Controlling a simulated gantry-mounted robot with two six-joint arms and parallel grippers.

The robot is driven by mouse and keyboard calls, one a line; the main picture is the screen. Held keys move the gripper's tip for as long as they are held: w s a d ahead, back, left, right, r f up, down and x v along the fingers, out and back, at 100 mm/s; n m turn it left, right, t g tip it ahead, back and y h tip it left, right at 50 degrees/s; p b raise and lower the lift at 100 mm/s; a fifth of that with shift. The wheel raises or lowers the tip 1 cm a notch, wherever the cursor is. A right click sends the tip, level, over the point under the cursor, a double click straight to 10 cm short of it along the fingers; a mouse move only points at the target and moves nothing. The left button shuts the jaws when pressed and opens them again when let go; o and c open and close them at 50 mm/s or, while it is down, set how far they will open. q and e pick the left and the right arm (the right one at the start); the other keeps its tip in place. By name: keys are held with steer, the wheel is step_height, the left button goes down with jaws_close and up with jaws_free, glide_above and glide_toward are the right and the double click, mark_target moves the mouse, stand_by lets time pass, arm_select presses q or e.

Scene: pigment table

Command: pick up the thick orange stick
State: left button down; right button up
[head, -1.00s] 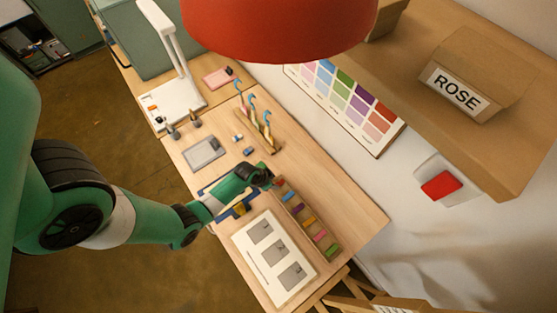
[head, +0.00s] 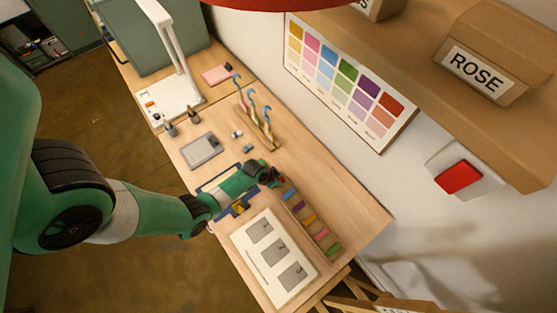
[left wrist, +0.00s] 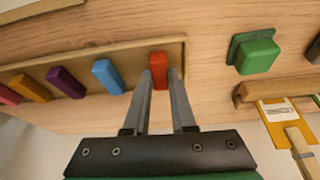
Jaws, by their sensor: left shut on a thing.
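A red-orange stick (left wrist: 158,66) stands out at the right end of the wooden tray (left wrist: 120,54) in the left wrist view. My left gripper (left wrist: 160,82) is shut on it, with one finger on each side. Whether the stick is clear of the tray I cannot tell. In the head view my left gripper (head: 276,180) is at the far end of the tray and hides the stick there. A yellow-orange stick (left wrist: 30,87) lies further left in the tray, beyond blue and purple ones. My right gripper is not in view.
A white board with grey panels (head: 247,262) lies beside the tray. A green block (left wrist: 257,56) sits right of the tray in the left wrist view. Bare wood (head: 345,208) is right of the tray.

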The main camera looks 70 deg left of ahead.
arm_select(q)
steer(key=shift+r, duration=0.1)
steer(key=shift+r, duration=0.25)
steer(key=p+v, duration=0.2)
steer(key=w+p+v, duration=0.1)
steer(key=p+v, duration=0.1)
steer(key=v, duration=0.1)
steer(key=shift+d+r, duration=0.2)
steer(key=shift+d, duration=0.05)
steer(key=s+d+r+p, duration=0.6)
steer(key=s+d+r, duration=0.1)
steer(key=d, duration=0.3)
steer(key=shift+s+d, duration=0.15)
steer(key=shift+d, duration=0.1)
steer(key=shift+r, duration=0.15)
steer(key=c, duration=1.5)
jaws_free()
jaws_close()
